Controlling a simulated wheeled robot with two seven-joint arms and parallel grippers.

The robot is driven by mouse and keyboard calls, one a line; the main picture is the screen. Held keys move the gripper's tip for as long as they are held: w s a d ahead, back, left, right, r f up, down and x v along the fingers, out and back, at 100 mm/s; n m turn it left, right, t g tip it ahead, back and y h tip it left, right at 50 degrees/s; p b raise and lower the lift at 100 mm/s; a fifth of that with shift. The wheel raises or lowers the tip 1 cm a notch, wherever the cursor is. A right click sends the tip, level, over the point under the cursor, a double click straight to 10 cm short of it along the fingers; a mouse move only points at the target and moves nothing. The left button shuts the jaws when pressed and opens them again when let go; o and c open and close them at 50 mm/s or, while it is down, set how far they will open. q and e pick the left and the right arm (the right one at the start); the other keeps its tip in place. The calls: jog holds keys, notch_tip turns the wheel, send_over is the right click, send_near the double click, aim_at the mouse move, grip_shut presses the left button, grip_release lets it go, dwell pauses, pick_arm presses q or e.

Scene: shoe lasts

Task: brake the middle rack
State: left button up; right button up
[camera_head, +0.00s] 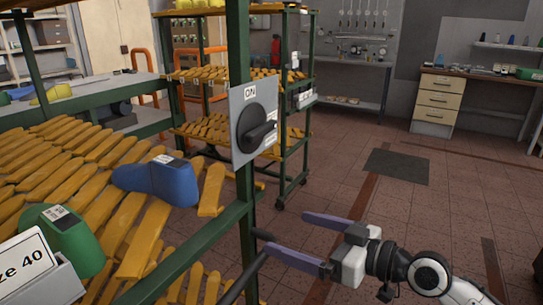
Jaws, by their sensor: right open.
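A green-framed rack (239,190) stands close on the left, with slanted rows of yellow-orange slats. A grey plate (242,152) on its post carries a black rotary knob (257,129). A label at the plate's top seems to read "ON"; a smaller label by the knob is too small to read. My right gripper (287,232) is open and empty, below and right of the plate. Its two purple fingers point left toward the post, apart from the knob. Whether the lower finger touches the frame or the dark rod there, I cannot tell. My left gripper is out of view.
A blue shoe last (158,181) and a green one (62,238) lie on the near rack, beside a "Size 40" sign (25,262). Another rack (287,165) stands behind. Open tiled floor with a dark mat (397,166) lies to the right.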

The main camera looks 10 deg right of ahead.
aim_at(266, 129)
jog(key=w+d+r+n+y, duration=0.1)
jog(key=d+r, duration=0.1)
jog(key=r, duration=0.7)
jog(key=w+d+r+n+y, duration=0.1)
jog(key=r+y, duration=0.1)
jog(key=r, duration=0.8)
jog(key=p+x, duration=0.3)
jog(key=x, duration=0.5)
jog(key=shift+w+r, duration=0.15)
jog(key=shift+r, duration=0.05)
jog(key=shift+w+a, duration=0.2)
jog(key=shift+a, duration=0.15)
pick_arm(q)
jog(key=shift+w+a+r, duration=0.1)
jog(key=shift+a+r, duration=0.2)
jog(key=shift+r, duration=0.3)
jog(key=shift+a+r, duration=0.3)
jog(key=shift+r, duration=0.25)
pick_arm(e)
jog(key=shift+w+a+f, duration=0.1)
jog(key=shift+w+a, duration=0.1)
jog(key=shift+a, duration=0.1)
